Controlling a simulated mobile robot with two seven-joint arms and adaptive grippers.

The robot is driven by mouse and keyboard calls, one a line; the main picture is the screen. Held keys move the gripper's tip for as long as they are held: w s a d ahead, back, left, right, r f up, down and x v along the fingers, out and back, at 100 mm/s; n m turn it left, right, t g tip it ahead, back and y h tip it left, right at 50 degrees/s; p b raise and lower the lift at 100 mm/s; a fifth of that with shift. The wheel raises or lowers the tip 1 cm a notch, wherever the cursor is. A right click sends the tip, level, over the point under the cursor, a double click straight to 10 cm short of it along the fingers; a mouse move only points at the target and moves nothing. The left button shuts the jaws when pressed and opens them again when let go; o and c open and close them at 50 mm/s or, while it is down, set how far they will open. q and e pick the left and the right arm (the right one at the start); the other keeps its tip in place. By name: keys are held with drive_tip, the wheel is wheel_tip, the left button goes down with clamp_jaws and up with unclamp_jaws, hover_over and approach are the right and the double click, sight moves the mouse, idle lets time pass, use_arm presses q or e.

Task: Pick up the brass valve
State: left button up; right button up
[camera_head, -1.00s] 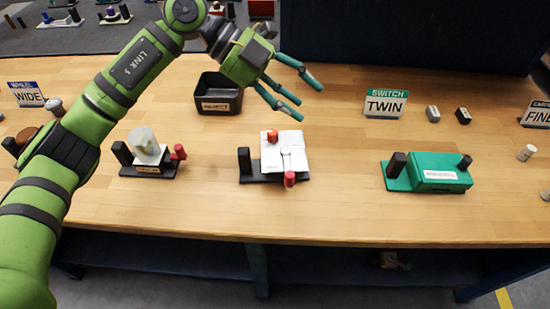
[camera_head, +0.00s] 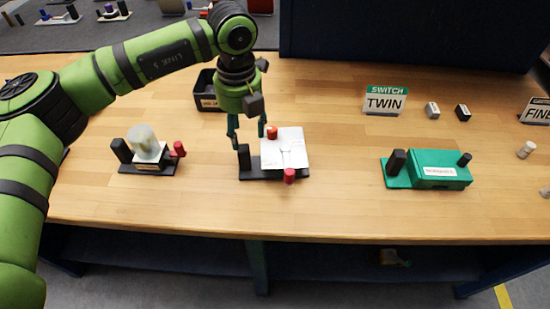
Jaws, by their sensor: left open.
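I cannot make out a brass valve for certain. A small brownish-yellow object (camera_head: 392,258) lies low under the table's front edge, too small and dark to identify. My left gripper (camera_head: 248,136) points down with its teal fingers apart and nothing between them. It is over the back left of the middle fixture, a black base (camera_head: 262,174) bearing a white block (camera_head: 287,147). An orange-red knob (camera_head: 272,132) on the block is just right of the right finger; I cannot tell whether they touch. My right gripper is not in view.
A black bin (camera_head: 208,101) stands behind the gripper, partly hidden by it. A fixture with a pale dome (camera_head: 146,142) is at left, a green fixture (camera_head: 437,166) at right. A TWIN sign (camera_head: 385,101) stands further back. The front wooden strip (camera_head: 330,220) is clear.

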use_arm(q)
drive_tip(key=f, duration=0.3)
drive_tip(key=a+f, duration=0.1)
drive_tip(key=f, duration=0.1)
drive_tip(key=shift+w+f, duration=0.2)
drive_tip(key=shift+w, duration=0.1)
drive_tip(key=shift+d, duration=0.1)
clamp_jaws()
unclamp_jaws()
drive_tip(key=shift+r, duration=0.15)
wheel_tip(320, 180, up, 11)
drive_tip(key=d, duration=0.1)
hover_over(243, 147)
drive_tip(key=f, duration=0.6)
drive_tip(key=shift+a, duration=0.3)
drive_tip(key=shift+d+f, duration=0.15)
drive_tip(key=shift+f, duration=1.15)
drive_tip(key=shift+d+f, duration=0.15)
drive_tip(key=shift+f, duration=1.15)
